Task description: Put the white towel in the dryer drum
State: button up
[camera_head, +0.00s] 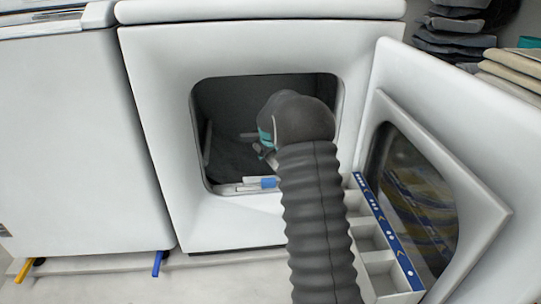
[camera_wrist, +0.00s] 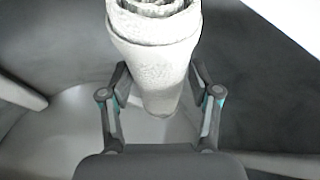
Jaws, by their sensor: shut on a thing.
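The white towel (camera_wrist: 158,60) is rolled up and sits between the fingers of my gripper (camera_wrist: 160,80) in the wrist view. The gripper is shut on it, with a finger on each side of the roll. In the head view my arm reaches into the square opening of the white dryer (camera_head: 160,110), and the gripper (camera_head: 262,152) is at the opening, partly hidden by my wrist. The towel cannot be made out clearly there. The dark grey dryer drum (camera_head: 225,100) shows behind the gripper. The dryer door (camera_head: 480,175) stands open to the right.
A white compartment tray with a blue edge (camera_head: 392,240) is between my arm and the door. Another white appliance (camera_head: 75,140) stands at left. Folded dark cloths (camera_head: 450,40) and beige cloths (camera_head: 515,70) are stacked at upper right. The opening's rim surrounds my arm.

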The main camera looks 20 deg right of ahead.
jog(key=o, duration=1.5)
jog(key=shift+c, duration=0.2)
jog(key=shift+r, duration=0.1)
jog(key=shift+r, duration=0.3)
jog(key=p+v, duration=0.1)
jog(key=v, duration=0.7)
jog(key=shift+p, duration=0.35)
